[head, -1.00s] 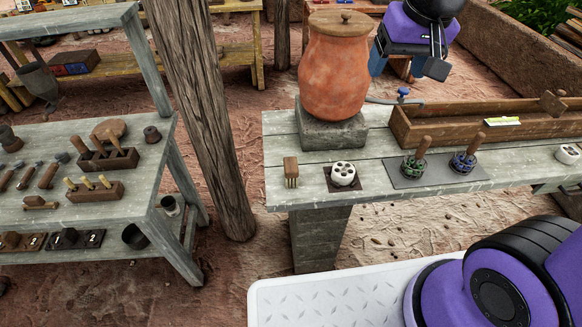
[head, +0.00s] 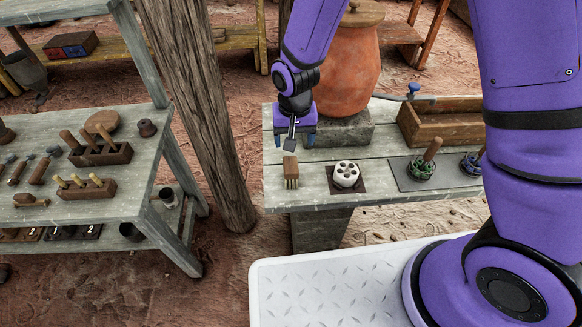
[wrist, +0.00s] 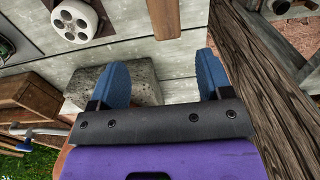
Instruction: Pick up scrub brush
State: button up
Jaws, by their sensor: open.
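The scrub brush (head: 290,168) is a small brown wooden block with pale bristles below it. My gripper (head: 295,137) is just behind and above the brush in the head view. Its two blue fingers are open and empty. In the wrist view my gripper (wrist: 163,68) has the brush lined up ahead of the gap between its fingertips, not touching it.
A white holed holder (head: 346,175) sits on a dark mat right of the brush. A grey stone block (head: 345,135) bearing a clay jar (head: 350,75) stands behind. A wooden trough (head: 440,130) is further right. A thick wooden post (head: 195,110) rises left of the bench.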

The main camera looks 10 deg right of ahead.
aim_at(291, 164)
jog(key=shift+a+f, duration=0.3)
jog(key=shift+f, duration=0.6)
notch_tip(291, 164, down, 5)
jog(key=shift+f, duration=0.1)
jog(key=shift+s+a+f, duration=0.1)
jog(key=shift+s+f, duration=0.05)
jog(key=shift+f, duration=1.15)
jog(key=shift+s+a+f, duration=0.1)
jog(key=shift+f, duration=1.2)
jog(key=c, duration=1)
jog(key=shift+c, duration=0.2)
jog(key=shift+r, duration=0.1)
